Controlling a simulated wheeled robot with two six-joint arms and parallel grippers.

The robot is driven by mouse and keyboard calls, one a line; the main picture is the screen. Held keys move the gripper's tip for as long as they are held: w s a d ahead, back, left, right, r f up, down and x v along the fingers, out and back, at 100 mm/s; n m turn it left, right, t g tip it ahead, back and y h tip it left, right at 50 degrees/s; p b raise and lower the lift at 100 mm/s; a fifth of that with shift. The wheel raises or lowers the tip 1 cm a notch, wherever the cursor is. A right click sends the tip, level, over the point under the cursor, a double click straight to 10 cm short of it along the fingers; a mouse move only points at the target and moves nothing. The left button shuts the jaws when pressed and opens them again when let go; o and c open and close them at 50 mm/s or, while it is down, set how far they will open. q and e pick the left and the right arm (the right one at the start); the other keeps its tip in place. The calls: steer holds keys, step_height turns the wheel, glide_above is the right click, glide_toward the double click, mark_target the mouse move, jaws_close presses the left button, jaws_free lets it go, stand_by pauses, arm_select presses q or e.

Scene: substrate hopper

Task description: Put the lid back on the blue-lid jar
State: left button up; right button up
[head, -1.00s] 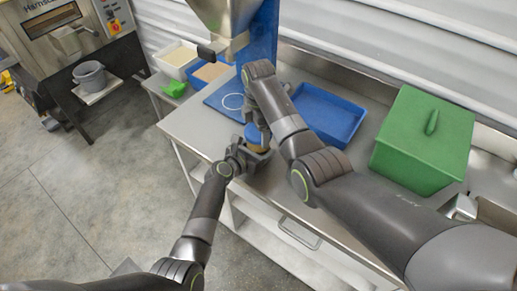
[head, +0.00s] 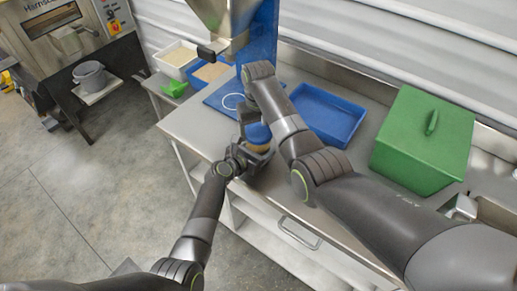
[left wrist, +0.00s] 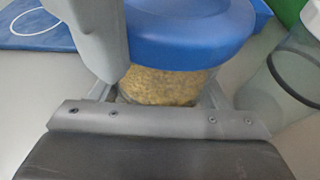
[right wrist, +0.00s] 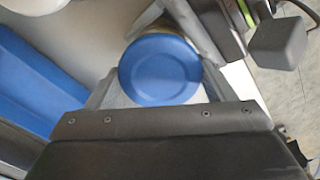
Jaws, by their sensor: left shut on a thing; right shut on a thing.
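The blue lid (head: 258,133) is at the mouth of the jar (head: 259,149), level in the left wrist view (left wrist: 190,35). I cannot tell whether it is fully seated. The jar (left wrist: 165,88) is clear and holds yellowish grains. My left gripper (head: 246,158) is shut on the jar's body, low beside the worktop. My right gripper (head: 249,121) is shut on the lid from above; its fingers flank the round blue top in the right wrist view (right wrist: 160,70). Part of the right gripper is hidden behind its own arm in the head view.
A blue tray (head: 350,137) and a green lidded box (head: 455,120) stand on the metal worktop (head: 195,125) to the right. A blue mat with a white ring (head: 233,101) lies under the hopper (head: 230,20). The front edge of the worktop is close to the jar.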

steer(key=m, duration=0.9)
steer(key=shift+m, duration=0.4)
steer(key=m, duration=0.4)
steer(key=shift+m, duration=0.3)
steer(key=m, duration=0.4)
steer(key=shift+w+m, duration=0.1)
steer(key=shift+m, duration=0.2)
steer(key=o, duration=1.1)
step_height(320, 180, up, 12)
